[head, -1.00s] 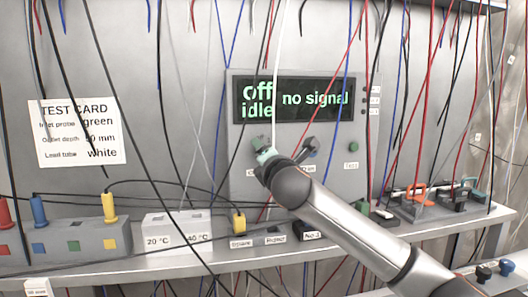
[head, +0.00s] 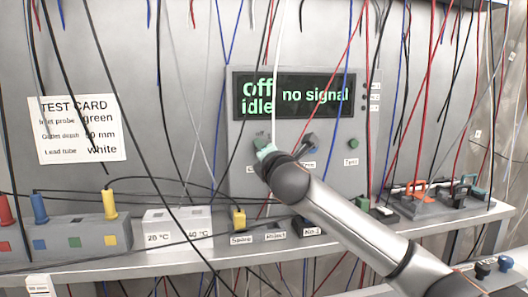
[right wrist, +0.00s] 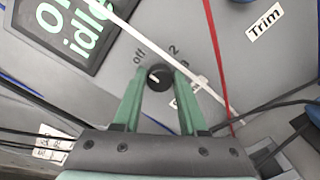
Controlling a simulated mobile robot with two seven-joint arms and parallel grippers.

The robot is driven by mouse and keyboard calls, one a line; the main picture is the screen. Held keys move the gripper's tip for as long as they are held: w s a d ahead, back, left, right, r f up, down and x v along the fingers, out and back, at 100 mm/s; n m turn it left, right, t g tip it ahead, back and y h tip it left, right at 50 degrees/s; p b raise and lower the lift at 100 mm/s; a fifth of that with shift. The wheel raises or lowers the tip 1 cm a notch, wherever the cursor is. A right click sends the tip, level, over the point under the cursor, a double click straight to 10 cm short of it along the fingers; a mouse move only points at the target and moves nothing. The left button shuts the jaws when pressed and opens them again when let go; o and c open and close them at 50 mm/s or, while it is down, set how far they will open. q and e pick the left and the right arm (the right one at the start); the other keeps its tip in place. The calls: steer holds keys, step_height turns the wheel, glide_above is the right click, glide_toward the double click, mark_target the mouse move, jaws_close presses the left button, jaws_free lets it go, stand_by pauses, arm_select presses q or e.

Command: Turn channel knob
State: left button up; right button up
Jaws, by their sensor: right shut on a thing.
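The channel knob (right wrist: 159,77) is small, round and black, with a white mark on its upper left side, toward the printed "off". A "2" is printed to its upper right. My right gripper (right wrist: 158,84) has its green fingers shut on the knob, one on each side. In the head view my right gripper (head: 266,151) is at the lower left of the grey instrument panel (head: 320,185) and hides most of the knob. The display (head: 296,96) reads "off", "idle" and "no signal". My left gripper is not in view.
The trim knob (head: 309,141) and a green button (head: 352,143) are to the right. A white cable (right wrist: 180,65) and a red cable (right wrist: 215,55) hang close to my right gripper. A test card (head: 78,130) is on the wall. Plugs and boxes stand on the shelf (head: 120,264).

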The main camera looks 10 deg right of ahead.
steer(key=shift+m, duration=0.4)
jaws_close()
steer(key=m, duration=2.3)
steer(key=shift+a+f, duration=0.15)
steer(key=shift+f, duration=0.15)
steer(key=o, duration=1.1)
jaws_free()
steer(key=shift+s, duration=0.1)
